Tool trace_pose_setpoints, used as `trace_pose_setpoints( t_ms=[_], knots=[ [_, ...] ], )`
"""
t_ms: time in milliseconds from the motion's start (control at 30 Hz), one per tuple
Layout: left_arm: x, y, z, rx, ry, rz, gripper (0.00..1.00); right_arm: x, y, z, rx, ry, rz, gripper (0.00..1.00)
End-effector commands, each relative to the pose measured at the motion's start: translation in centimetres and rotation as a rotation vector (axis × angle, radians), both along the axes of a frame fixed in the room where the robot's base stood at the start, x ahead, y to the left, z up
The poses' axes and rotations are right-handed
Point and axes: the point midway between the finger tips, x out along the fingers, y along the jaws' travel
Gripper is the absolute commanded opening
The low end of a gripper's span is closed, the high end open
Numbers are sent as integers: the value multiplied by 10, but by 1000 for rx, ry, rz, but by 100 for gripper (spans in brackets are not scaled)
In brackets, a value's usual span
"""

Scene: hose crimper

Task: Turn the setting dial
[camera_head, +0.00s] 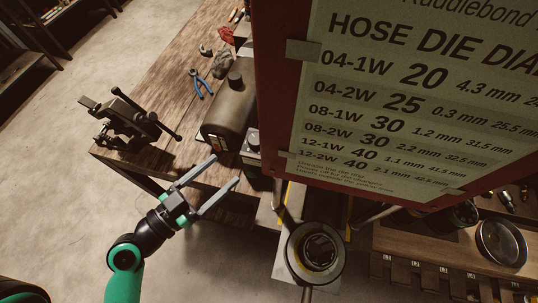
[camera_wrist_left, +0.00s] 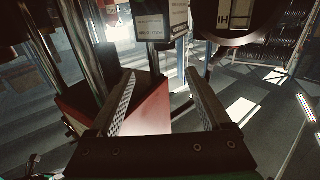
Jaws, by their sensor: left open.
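My left gripper (camera_head: 226,168) is open and empty, in the lower left middle of the head view. Its fingers point up and right, toward a small box with a dark knob-like top (camera_head: 252,140) on the crimper's left side. I cannot tell for sure whether this is the setting dial. The open fingers of my left gripper (camera_wrist_left: 160,72) also show in the left wrist view, with a labelled dark box (camera_wrist_left: 160,24) beyond them. The crimper's round head (camera_head: 315,252) is at the lower middle of the head view. My right gripper is not in view.
A large chart board (camera_head: 400,100) headed "HOSE DIE DIA" fills the upper right. A wooden bench (camera_head: 165,75) holds a vise (camera_head: 125,120), blue pliers (camera_head: 200,83) and a dark cylinder (camera_head: 230,108). The wrist view shows metal posts (camera_wrist_left: 95,50) and a red block (camera_wrist_left: 145,110).

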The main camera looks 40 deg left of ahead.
Motion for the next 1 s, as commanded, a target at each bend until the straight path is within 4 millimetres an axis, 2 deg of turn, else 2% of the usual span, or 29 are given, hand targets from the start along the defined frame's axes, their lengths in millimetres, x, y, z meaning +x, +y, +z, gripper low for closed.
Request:
trace_pose_setpoints(
  t_ms=[33,233,367,467,600,800,1000],
  knots=[
    [-2,3,-12,-4,5,14,82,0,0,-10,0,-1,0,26],
    [0,6,-7,-2,3,21,82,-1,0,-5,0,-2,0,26],
    [10,6,-5,-2,5,16,82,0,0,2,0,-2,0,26],
    [25,5,-3,0,3,13,82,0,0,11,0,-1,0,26],
    [58,5,-1,1,2,12,82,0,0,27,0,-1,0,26],
    [98,7,-5,-1,2,17,82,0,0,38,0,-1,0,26],
    [114,7,-7,-1,3,19,82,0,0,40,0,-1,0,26]
  ],
)
